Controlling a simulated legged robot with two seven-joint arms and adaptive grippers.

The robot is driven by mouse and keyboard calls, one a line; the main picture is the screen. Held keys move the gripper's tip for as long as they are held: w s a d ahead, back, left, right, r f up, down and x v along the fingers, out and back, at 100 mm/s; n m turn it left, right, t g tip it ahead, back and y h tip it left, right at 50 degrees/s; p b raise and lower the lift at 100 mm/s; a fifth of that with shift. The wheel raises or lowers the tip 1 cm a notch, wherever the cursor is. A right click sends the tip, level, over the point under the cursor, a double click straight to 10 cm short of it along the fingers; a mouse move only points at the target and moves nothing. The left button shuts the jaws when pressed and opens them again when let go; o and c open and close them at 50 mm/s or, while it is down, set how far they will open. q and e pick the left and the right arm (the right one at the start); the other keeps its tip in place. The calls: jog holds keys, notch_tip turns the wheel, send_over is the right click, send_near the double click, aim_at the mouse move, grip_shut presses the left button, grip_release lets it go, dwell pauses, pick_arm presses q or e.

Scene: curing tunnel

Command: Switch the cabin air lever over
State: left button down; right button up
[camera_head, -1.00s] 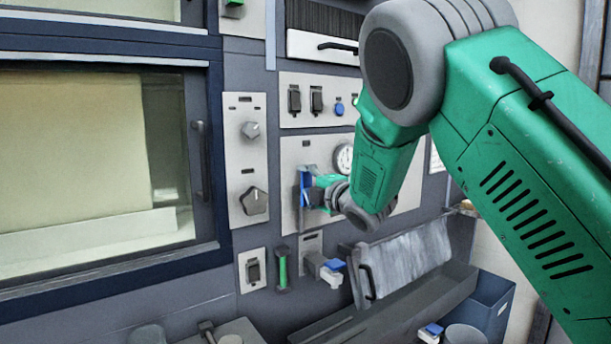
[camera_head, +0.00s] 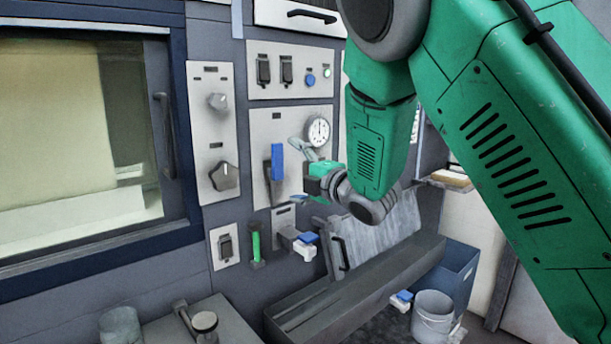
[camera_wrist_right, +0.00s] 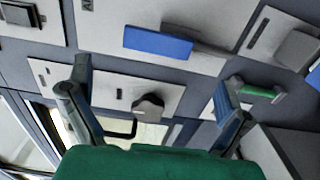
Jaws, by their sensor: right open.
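The lever with a blue grip (camera_head: 277,162) is on a light panel (camera_head: 262,122), left of a round gauge. The blue part is at the top, with a dark part below. I cannot read a label on it. The blue grip also shows in the wrist view (camera_wrist_right: 158,42), beyond and between my fingers. My right gripper (camera_head: 299,174) is open and empty, just right of the lever and apart from it. Its two spread fingers show in the wrist view (camera_wrist_right: 152,100). My left gripper is not in view.
Below are a green handle (camera_head: 256,245) and a blue-and-white part (camera_head: 306,246). The gauge (camera_head: 317,131) is close to my gripper. A trough (camera_head: 350,300) and a bucket (camera_head: 432,316) are lower right.

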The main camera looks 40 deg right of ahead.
jog(key=s, duration=0.4)
jog(key=shift+s+d, duration=0.15)
jog(key=shift+s, duration=0.25)
jog(key=s+a+f+m+g+h+b, duration=0.1)
jog(key=s+a+f+m+g, duration=0.15)
jog(key=f, duration=0.85)
jog(key=s+a+f+m+g, duration=0.1)
jog(key=s+f+m+g, duration=0.25)
jog(key=f, duration=0.75)
jog(key=s+a+f+m+g+h+b, duration=0.15)
jog(key=s+f+m, duration=0.25)
jog(key=f, duration=0.7)
jog(key=s+a+f+m+g, duration=0.2)
jog(key=s+f, duration=0.3)
jog(key=s, duration=0.3)
jog(key=s+a+f+m+g+y, duration=0.1)
jog(key=s+a+f+m+g, duration=0.1)
jog(key=s+f, duration=0.4)
jog(key=s+a+f+m+g, duration=0.2)
jog(key=s+f+m+g, duration=0.2)
jog(key=s, duration=0.8)
notch_tip(320, 180, down, 2)
jog(key=shift+a+f+g+b, duration=0.1)
jog(key=shift+a+g+b, duration=0.25)
jog(key=shift+g, duration=0.6)
